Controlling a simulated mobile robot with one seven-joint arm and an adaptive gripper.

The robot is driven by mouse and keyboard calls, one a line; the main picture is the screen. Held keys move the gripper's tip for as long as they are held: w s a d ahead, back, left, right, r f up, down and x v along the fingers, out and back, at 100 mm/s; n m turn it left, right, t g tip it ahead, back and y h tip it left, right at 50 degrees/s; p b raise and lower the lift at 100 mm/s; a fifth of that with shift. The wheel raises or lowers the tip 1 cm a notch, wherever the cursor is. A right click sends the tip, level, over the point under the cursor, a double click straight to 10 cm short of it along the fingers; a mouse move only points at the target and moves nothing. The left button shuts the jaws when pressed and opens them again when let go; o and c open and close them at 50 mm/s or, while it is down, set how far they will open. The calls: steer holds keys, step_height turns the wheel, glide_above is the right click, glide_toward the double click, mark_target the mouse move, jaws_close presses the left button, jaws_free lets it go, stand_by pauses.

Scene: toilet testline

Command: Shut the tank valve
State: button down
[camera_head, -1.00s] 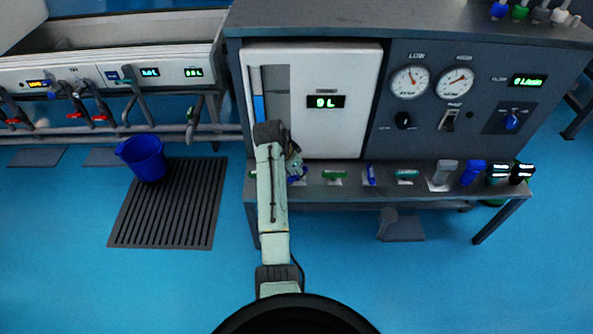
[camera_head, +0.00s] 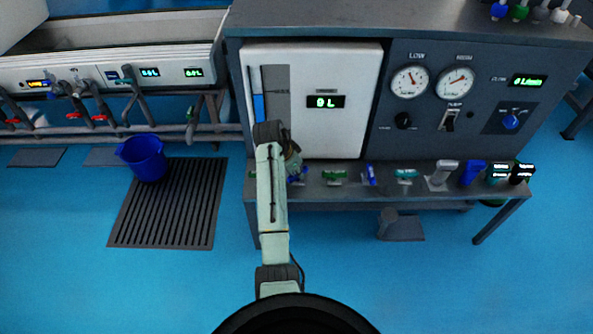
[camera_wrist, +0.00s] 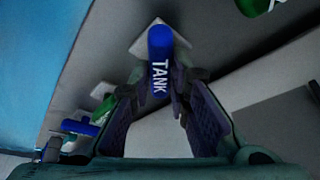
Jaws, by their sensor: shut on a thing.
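The tank valve's blue handle (camera_wrist: 160,50), lettered TANK, stands between my gripper's fingers in the wrist view. My gripper (camera_wrist: 161,92) is shut on it, with dark pads on both sides. In the head view my gripper (camera_head: 294,170) is at the left part of the bench ledge, below the white tank panel (camera_head: 345,70). My arm and gripper hide most of the handle there.
Several other handles, including a green one (camera_head: 335,175) and a blue one (camera_head: 371,175), line the ledge to the right. The tank panel's display (camera_head: 325,102) reads 0 L. A blue bucket (camera_head: 143,157) stands on a floor grate (camera_head: 168,220) at left.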

steer(key=shift+m, duration=0.3)
steer(key=m+g, duration=0.1)
steer(key=m, duration=0.2)
steer(key=shift+w+h, duration=0.1)
steer(key=shift+h, duration=0.3)
steer(key=shift+w+m+g+b, duration=0.15)
steer(key=shift+m+g, duration=0.35)
steer(key=shift+m, duration=0.6)
steer(key=shift+s+m+g+b, duration=0.15)
steer(key=shift+m+g, duration=0.35)
steer(key=shift+m, duration=0.6)
steer(key=shift+w, duration=0.1)
steer(key=c, duration=1.5)
jaws_free()
steer(key=v, duration=1.2)
steer(key=shift+a, duration=0.2)
